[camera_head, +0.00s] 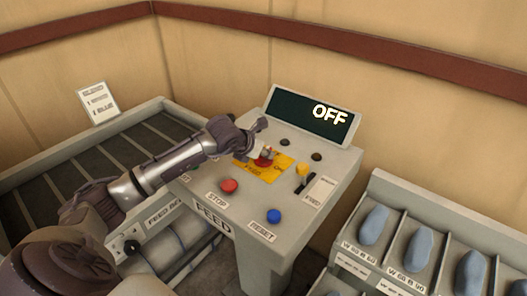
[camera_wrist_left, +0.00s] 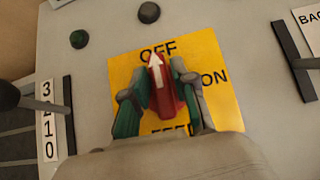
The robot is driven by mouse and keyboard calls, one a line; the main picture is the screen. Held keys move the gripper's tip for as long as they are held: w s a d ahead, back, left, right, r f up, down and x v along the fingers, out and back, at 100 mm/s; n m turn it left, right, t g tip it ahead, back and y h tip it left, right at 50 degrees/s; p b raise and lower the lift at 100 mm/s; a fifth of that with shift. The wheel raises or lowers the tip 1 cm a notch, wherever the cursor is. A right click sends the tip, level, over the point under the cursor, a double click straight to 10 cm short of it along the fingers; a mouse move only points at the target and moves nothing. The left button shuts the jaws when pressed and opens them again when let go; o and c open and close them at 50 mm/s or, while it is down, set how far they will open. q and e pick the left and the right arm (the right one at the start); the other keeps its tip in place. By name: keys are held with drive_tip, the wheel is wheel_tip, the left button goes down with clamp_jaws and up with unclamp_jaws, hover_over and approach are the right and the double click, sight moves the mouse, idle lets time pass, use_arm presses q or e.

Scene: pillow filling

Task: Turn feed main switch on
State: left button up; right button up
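The feed main switch is a red rotary knob (camera_wrist_left: 163,88) with a white arrow, on a yellow plate (camera_wrist_left: 220,105) marked OFF, ON and FEED. The arrow points up at OFF. In the head view the yellow plate (camera_head: 278,172) lies on the grey console's sloping top, and the display (camera_head: 309,119) reads OFF. My left gripper (camera_wrist_left: 160,100) is over the plate with its green-padded fingers on both sides of the knob, seemingly closed on it. In the head view my left gripper (camera_head: 262,153) partly hides the knob. My right gripper is not in view.
A red STOP button (camera_head: 229,185), a blue RESET button (camera_head: 274,216) and a yellow-topped lever (camera_head: 303,170) surround the plate. Two dark knobs sit below the display. A roller conveyor (camera_head: 75,168) is at left; bins with blue-grey items (camera_head: 418,249) are at right.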

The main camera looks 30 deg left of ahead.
use_arm(q)
clamp_jaws()
